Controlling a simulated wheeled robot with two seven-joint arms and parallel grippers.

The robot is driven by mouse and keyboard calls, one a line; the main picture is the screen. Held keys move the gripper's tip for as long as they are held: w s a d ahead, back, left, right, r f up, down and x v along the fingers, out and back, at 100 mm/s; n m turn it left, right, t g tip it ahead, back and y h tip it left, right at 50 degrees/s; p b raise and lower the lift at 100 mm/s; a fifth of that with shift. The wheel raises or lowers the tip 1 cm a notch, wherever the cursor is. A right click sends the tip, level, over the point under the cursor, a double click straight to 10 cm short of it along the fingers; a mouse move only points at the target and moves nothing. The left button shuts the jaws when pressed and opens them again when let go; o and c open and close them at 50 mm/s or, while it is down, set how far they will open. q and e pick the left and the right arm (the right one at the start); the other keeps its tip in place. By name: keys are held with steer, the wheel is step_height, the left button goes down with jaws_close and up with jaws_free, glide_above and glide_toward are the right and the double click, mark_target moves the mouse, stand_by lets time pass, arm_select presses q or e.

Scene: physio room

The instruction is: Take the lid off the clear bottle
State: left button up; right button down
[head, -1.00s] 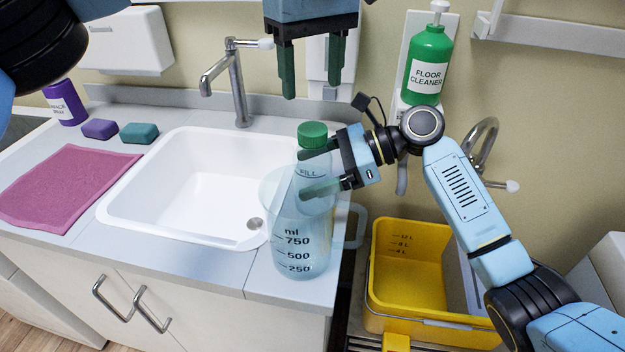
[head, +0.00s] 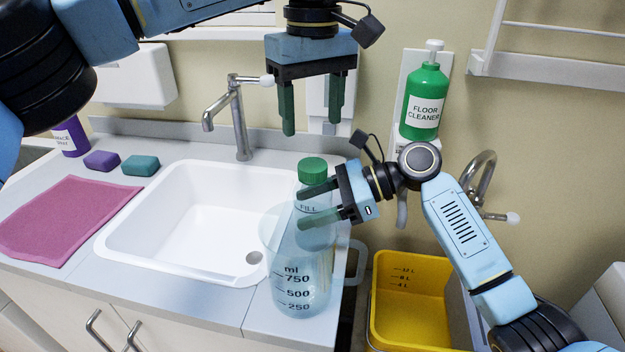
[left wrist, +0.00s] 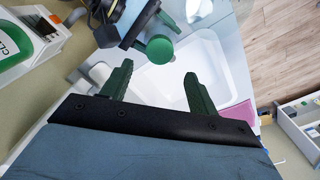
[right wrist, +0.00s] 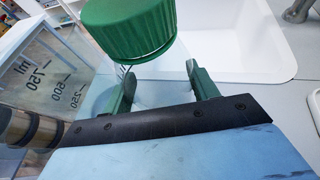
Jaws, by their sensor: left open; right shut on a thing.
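The clear bottle (head: 309,208) stands upright on the counter at the sink's right front, with a green lid (head: 313,170) on its top. My right gripper (head: 304,205) comes in from the right and is shut on the bottle just below the lid. The lid also shows large in the right wrist view (right wrist: 130,28), above the fingers. My left gripper (head: 311,125) is open and empty, pointing down above the lid, apart from it. In the left wrist view the lid (left wrist: 160,48) shows just beyond and between the open fingers.
A clear measuring jug (head: 290,285) overlaps the bottle's lower part; I cannot tell their exact relation. Around them are the sink (head: 195,225), tap (head: 240,125), pink cloth (head: 65,215), green floor cleaner (head: 424,98) and yellow bucket (head: 405,310).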

mark_target(312, 164)
arm_select(q)
steer(key=m, duration=0.6)
steer(key=shift+d, duration=0.1)
steer(key=m, duration=0.5)
steer(key=shift+m, duration=0.4)
steer(key=shift+f+m, duration=0.15)
steer(key=shift+m, duration=0.35)
steer(key=shift+f, duration=3.9)
